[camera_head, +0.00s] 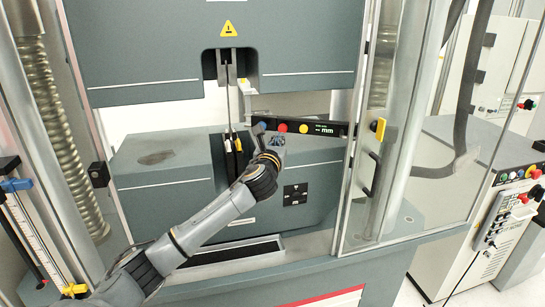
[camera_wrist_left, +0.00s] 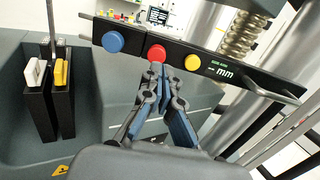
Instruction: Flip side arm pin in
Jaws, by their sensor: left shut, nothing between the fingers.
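The side arm is a dark bar (camera_head: 340,129) with blue, red and yellow buttons and a green "mm" readout, crossing the machine's open front. In the left wrist view the bar (camera_wrist_left: 205,62) runs tilted, with the blue button (camera_wrist_left: 113,41), red button (camera_wrist_left: 156,53) and yellow button (camera_wrist_left: 193,62) facing me. My left gripper (camera_wrist_left: 157,72) is shut and empty, its tips just below and overlapping the red button in view. I cannot tell whether they touch. In the head view my left gripper (camera_head: 263,131) is at the bar's left part. I cannot pick out a separate pin. My right gripper is not in view.
Black holders with a white tab (camera_wrist_left: 36,74) and a yellow tab (camera_wrist_left: 62,74) stand left of the gripper. A thin vertical specimen or rod (camera_head: 229,100) hangs above them. A clear door (camera_head: 440,150) stands to the right, with a yellow latch (camera_head: 379,128) on its frame.

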